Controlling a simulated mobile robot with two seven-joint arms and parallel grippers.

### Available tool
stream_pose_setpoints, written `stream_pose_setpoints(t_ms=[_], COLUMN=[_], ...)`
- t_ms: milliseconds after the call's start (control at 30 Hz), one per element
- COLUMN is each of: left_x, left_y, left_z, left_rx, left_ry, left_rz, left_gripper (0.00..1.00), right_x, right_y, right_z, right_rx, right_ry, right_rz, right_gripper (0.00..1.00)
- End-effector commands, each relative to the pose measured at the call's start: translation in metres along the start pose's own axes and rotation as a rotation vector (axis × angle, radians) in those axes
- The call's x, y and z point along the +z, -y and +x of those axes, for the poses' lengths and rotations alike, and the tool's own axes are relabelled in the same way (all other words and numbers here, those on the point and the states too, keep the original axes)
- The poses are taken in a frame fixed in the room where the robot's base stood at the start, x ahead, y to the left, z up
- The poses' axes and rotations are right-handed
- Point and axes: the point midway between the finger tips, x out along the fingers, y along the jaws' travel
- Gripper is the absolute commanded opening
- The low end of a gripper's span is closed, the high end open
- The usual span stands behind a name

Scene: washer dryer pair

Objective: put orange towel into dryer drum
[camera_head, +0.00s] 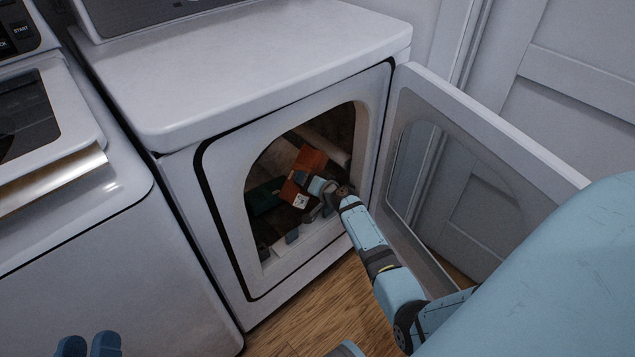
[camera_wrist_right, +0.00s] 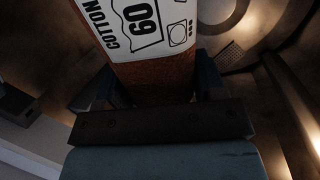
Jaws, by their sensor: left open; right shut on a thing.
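The orange towel (camera_head: 309,161) is inside the dryer drum (camera_head: 336,127), seen through the round-topped opening. A white printed label shows on it; the right wrist view shows the orange towel (camera_wrist_right: 156,75) between the fingers with this label. My right gripper (camera_head: 308,196) reaches through the opening and is shut on the towel; it also shows in the right wrist view (camera_wrist_right: 157,88). The dryer door (camera_head: 480,140) stands open to the right. My left gripper (camera_head: 88,346) is open and empty at the lower left edge, in front of the washer. The towel's underside is hidden.
A dark green item (camera_head: 264,198) lies in the drum, left of the towel. The white washer (camera_head: 100,260) stands left of the dryer (camera_head: 270,60). The opening's rim (camera_head: 222,190) surrounds my right arm. Wood floor (camera_head: 320,310) shows below.

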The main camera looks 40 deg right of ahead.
Motion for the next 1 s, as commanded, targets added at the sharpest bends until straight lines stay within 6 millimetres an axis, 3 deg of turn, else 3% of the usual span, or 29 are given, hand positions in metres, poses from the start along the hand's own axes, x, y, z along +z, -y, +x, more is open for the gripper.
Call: stream_pose_setpoints(t_ms=[133,600,1000], left_x=[0.007,0.077,0.075], left_y=[0.001,0.012,0.023], left_z=[-0.001,-0.006,0.001], left_rx=[0.001,0.026,0.041], left_ry=[0.018,0.249,0.191], left_rz=[-0.001,-0.003,0.122], left_gripper=[0.43,0.43,0.43], right_x=[-0.003,0.010,0.013], right_y=[0.003,-0.012,-0.015], right_z=[0.023,0.064,0.083], right_rx=[-0.002,-0.001,-0.001], right_ry=[-0.002,-0.002,-0.002], right_rz=[0.000,0.000,-0.001], right_gripper=[0.31,0.31,0.31])
